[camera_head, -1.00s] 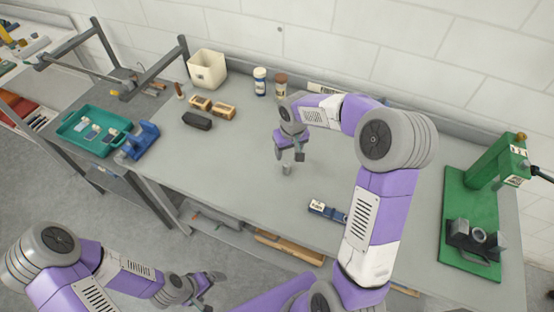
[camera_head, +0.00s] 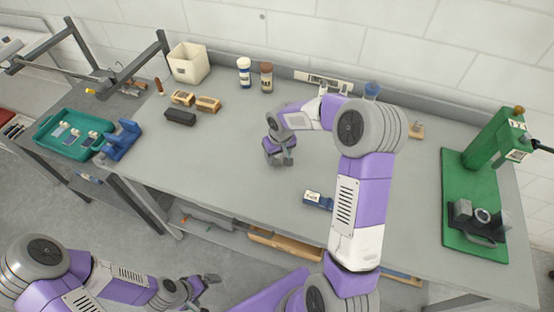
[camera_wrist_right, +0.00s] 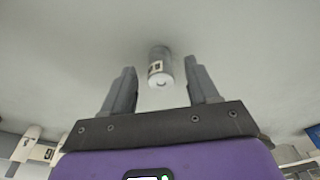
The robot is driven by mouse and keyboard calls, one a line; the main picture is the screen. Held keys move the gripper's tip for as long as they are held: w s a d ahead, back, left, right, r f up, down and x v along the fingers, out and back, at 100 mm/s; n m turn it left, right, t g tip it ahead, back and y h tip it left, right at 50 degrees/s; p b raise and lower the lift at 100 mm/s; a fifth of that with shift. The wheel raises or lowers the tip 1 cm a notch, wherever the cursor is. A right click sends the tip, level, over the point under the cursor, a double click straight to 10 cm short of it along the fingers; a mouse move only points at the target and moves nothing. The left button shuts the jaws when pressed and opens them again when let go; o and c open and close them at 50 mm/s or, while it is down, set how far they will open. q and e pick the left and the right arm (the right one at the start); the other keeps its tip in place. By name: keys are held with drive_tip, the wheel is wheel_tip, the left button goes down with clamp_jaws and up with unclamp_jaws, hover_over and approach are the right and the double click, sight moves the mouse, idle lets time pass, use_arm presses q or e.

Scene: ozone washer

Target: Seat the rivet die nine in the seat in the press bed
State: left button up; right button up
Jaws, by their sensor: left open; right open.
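A small grey cylinder with a dark-marked white label (camera_wrist_right: 160,66), which looks like the rivet die, stands on the bench in the right wrist view. It is just beyond and between the open fingers of my right gripper (camera_wrist_right: 162,90), with nothing gripped. In the head view my right gripper (camera_head: 280,160) is low over the bench middle, and I cannot clearly make out the die there. The green press (camera_head: 474,190) stands at the right, with a dark block and a grey ring-shaped seat (camera_head: 483,215) on its bed. My left gripper (camera_head: 205,285) is open and empty, in front of the bench.
A blue labelled block (camera_head: 318,201) lies near the bench's front edge. Two bottles (camera_head: 244,73), a cream bin (camera_head: 188,62), wooden blocks (camera_head: 208,104) and a black block (camera_head: 180,117) stand at the back left. A teal tray (camera_head: 45,145) is at the far left.

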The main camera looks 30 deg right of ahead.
drive_tip(key=shift+w+f, duration=0.15)
drive_tip(key=shift+f, duration=0.7)
drive_tip(key=shift+r, duration=0.1)
clamp_jaws()
